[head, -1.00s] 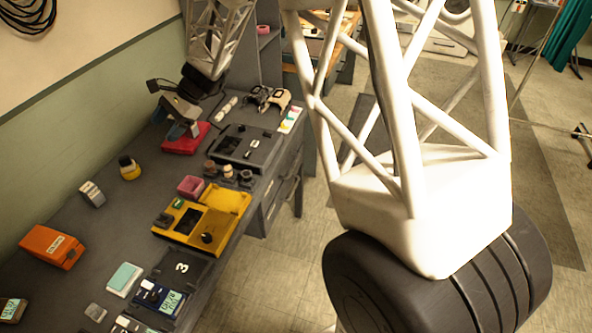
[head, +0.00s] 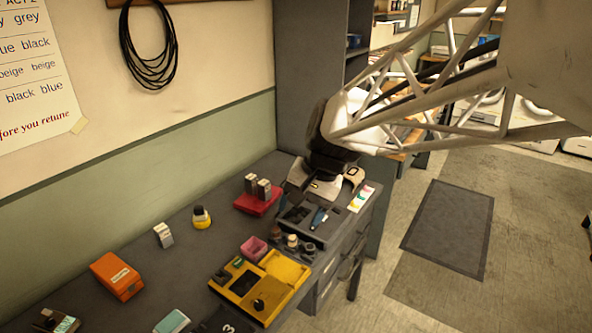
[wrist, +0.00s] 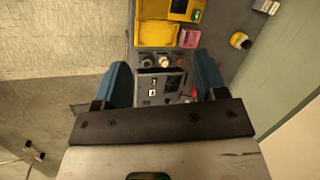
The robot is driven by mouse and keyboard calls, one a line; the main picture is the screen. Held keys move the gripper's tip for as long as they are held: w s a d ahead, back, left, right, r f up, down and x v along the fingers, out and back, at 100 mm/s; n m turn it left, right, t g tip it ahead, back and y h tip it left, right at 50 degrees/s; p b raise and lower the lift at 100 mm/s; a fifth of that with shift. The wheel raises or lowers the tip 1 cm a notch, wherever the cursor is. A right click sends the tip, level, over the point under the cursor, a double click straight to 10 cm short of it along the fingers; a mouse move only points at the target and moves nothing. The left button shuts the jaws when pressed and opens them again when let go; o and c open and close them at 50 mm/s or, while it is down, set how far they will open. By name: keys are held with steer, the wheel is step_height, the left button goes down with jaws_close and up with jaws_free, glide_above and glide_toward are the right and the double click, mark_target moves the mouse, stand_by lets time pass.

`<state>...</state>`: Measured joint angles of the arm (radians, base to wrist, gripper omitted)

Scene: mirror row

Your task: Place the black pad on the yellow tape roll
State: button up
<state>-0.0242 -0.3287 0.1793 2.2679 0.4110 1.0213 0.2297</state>
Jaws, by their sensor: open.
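My gripper (head: 302,211) is open, its two blue fingers spread over the black tray (head: 327,236) at the bench's far end. In the wrist view, the black tray (wrist: 174,98) shows between the fingers of my gripper (wrist: 162,66), with small white and dark pieces on it. Nothing is seen held. A round yellow thing with a black band and pale top, seemingly the yellow tape roll (head: 202,223), stands by the wall; it also shows in the wrist view (wrist: 236,39). I cannot tell which dark piece is the black pad.
A red tray (head: 243,206) with two grey blocks stands behind the black tray. A pink box (head: 254,248), small round jars (head: 292,241) and a yellow case (head: 287,268) lie nearer. An orange box (head: 117,276) and a grey block (head: 163,235) line the wall side.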

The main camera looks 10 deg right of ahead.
steer(key=s+d+n+t+h, duration=0.1)
steer(key=s+d+n+h, duration=0.1)
steer(key=s, duration=0.6)
steer(key=s+d+n+t+h, duration=0.1)
steer(key=s+d+n+h, duration=0.1)
steer(key=s+d, duration=0.3)
steer(key=s, duration=0.2)
steer(key=shift+s+d+r+n, duration=0.15)
steer(key=shift+s+d+n, duration=0.1)
steer(key=shift+s+n, duration=0.1)
